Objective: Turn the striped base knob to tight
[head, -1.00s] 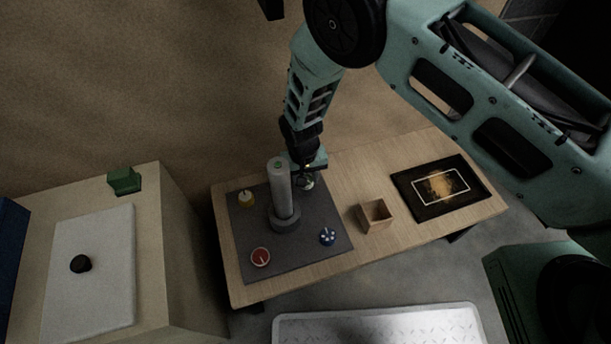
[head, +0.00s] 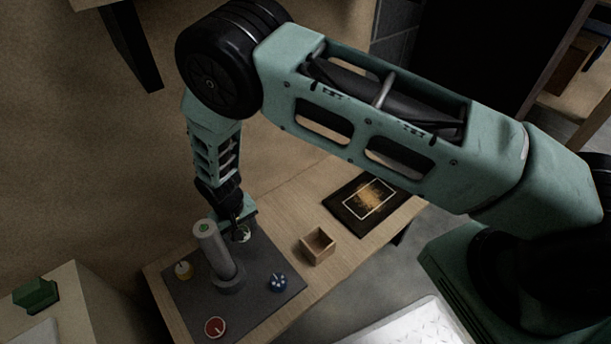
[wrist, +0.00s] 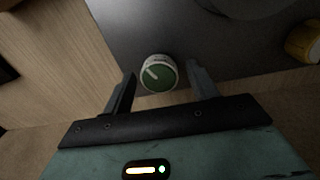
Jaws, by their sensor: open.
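A round green knob with one white line and a pale marked rim (wrist: 158,73) lies between and just beyond my open fingertips in the wrist view. My gripper (wrist: 161,82) is open, with one finger on either side of the knob; contact cannot be told. In the head view my gripper (head: 241,226) points down over this knob (head: 243,236), partly hiding it, behind a grey upright cylinder (head: 212,250). A red knob with a white line (head: 215,326), a blue knob with white dots (head: 278,282) and a yellow knob (head: 184,269) sit on the same dark base (head: 255,304).
The grey cylinder stands close to my gripper. A small open wooden box (head: 318,247) and a dark framed picture (head: 374,204) lie to the right on the wooden table (head: 285,218).

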